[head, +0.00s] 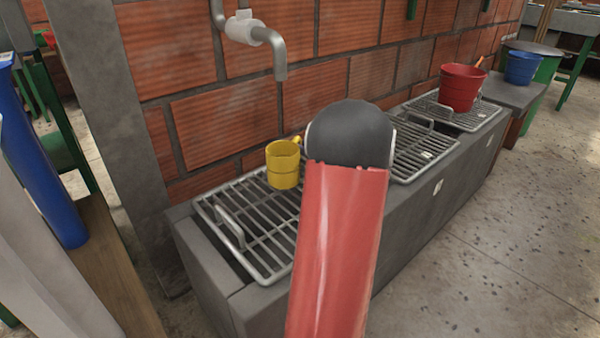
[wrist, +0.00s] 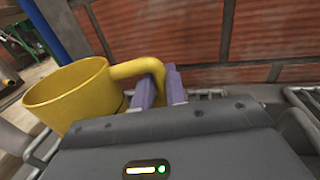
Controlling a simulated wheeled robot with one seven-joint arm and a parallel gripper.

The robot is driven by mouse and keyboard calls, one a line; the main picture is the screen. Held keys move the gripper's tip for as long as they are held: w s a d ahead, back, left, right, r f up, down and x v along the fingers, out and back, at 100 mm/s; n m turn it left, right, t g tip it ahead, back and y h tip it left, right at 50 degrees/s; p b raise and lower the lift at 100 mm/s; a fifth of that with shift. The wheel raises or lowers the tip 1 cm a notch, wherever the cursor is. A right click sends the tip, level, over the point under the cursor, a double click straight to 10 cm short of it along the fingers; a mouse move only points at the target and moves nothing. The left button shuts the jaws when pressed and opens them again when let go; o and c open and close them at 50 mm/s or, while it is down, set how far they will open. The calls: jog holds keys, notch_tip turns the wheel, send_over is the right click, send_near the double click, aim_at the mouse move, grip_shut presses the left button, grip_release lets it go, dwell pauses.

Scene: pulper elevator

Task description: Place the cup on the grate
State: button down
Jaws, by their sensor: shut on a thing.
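The yellow cup (head: 283,168) is upright at or just above the left metal grate (head: 222,222), below the tap; I cannot tell whether its base touches the bars. In the wrist view the cup (wrist: 66,95) fills the left side, its handle pointing right. My gripper (wrist: 160,88) is shut on the handle, with its two purple-grey fingers on it. In the head view my gripper is hidden behind my red and black arm.
A grey tap (head: 268,42) comes out of the brick wall (head: 200,90) above the grate. A second grate (head: 412,150) lies to the right, and a third grate (head: 480,114) farther off bears a red bucket (head: 460,90). A blue bucket (head: 521,68) stands beyond.

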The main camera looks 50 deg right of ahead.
jog(key=shift+f+b, duration=0.5)
jog(key=shift+f, duration=2.9)
jog(key=shift+f, duration=0.15)
jog(key=c, duration=1.4)
grip_release()
jog(key=shift+c, duration=0.2)
